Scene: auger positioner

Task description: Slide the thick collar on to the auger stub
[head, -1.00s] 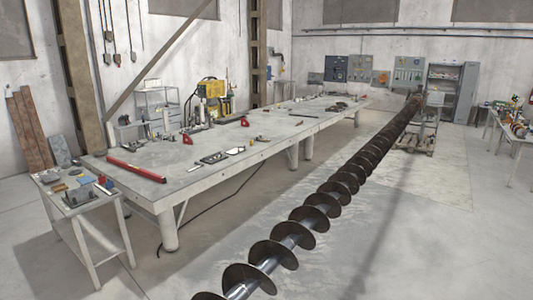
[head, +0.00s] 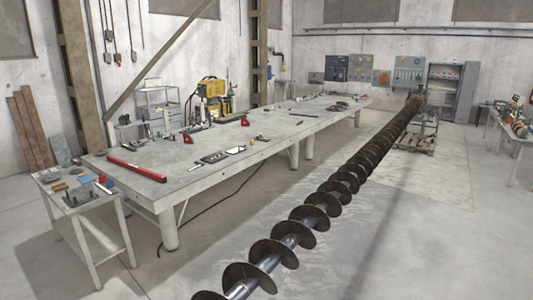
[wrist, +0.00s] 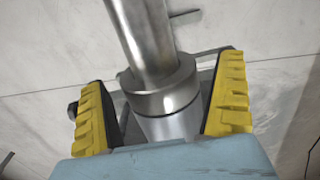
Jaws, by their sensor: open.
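The auger (head: 330,203), a long dark screw with a bright shaft, runs from the bottom middle to the back right in the head view. In the wrist view a smooth metal shaft (wrist: 146,35), which looks like the auger stub, comes down from the top into a thick grey collar (wrist: 165,95). The collar appears to sit around the shaft, with a lighter cylinder (wrist: 172,127) below it. My gripper (wrist: 162,80) is open, its yellow-padded fingers on either side of the collar with visible gaps. I cannot make out the collar or gripper in the head view.
A long workbench (head: 225,178) with tools and a red bar (head: 137,169) stands left of the auger. A small side table (head: 95,212) is at the front left.

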